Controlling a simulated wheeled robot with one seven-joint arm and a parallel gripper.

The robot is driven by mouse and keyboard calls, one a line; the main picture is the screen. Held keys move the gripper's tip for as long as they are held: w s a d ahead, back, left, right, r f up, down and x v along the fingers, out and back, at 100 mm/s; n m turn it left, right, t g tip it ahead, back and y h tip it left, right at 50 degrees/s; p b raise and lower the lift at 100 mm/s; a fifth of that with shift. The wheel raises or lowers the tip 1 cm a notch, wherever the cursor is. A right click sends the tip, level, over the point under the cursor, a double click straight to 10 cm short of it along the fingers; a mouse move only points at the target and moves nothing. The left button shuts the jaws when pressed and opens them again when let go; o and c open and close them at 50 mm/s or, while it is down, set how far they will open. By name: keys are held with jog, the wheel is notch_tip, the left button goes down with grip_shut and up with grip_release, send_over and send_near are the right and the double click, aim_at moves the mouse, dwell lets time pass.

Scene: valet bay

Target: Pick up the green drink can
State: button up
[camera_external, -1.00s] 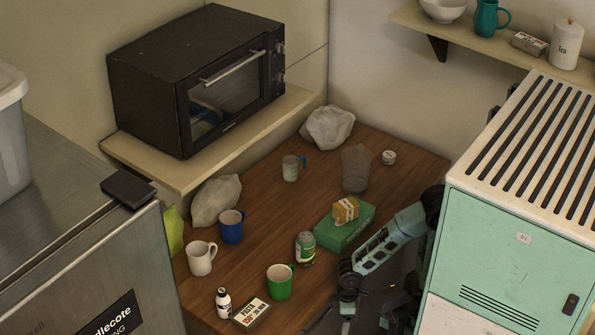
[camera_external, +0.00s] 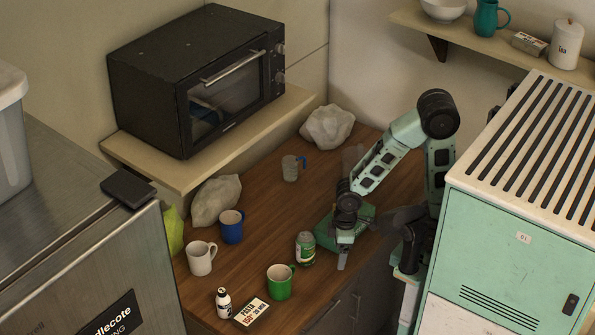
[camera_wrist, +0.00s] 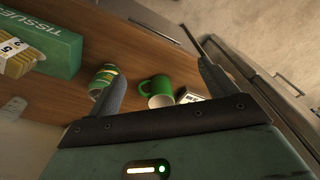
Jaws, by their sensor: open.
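The green drink can (camera_external: 305,248) stands upright on the wooden counter, between the green tissue box (camera_external: 366,222) and the green mug (camera_external: 279,283). In the wrist view the can (camera_wrist: 101,80) shows just left of the left finger, beside the green mug (camera_wrist: 157,88). My gripper (camera_external: 343,262) is to the right of the can in the external view, near the counter's front edge and apart from the can. In the wrist view my gripper (camera_wrist: 163,75) is open, with nothing held between its fingers.
My arm covers part of the tissue box.

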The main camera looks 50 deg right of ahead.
jog(key=w+d+r+p, duration=0.2)
jog(key=w+d+p, duration=0.1)
jog(key=w+p, duration=0.2)
jog(key=m+t+y+p, duration=0.1)
jog(key=t+y+p, duration=0.6)
jog(key=t+p, duration=0.3)
send_near(306, 243)
jog(key=s+d, duration=0.5)
jog(key=shift+t, duration=0.4)
jog(key=b+x, duration=0.3)
jog(key=x, duration=0.1)
jog(key=b+x, duration=0.3)
jog(key=x, duration=0.1)
jog(key=d+f+b+x, duration=0.1)
jog(key=b+x, duration=0.2)
jog(key=x, duration=0.1)
jog(key=shift+w+a+b, duration=0.25)
jog(key=shift+w+b, duration=0.1)
jog(key=shift+b, duration=0.05)
jog(key=shift+h, duration=0.3)
jog(key=x, duration=0.1)
jog(key=p+x, duration=0.1)
jog(key=x, duration=0.2)
jog(key=shift+w+a+r+p, duration=0.15)
jog(key=shift+w+p, duration=0.25)
jog(key=shift+w, duration=0.05)
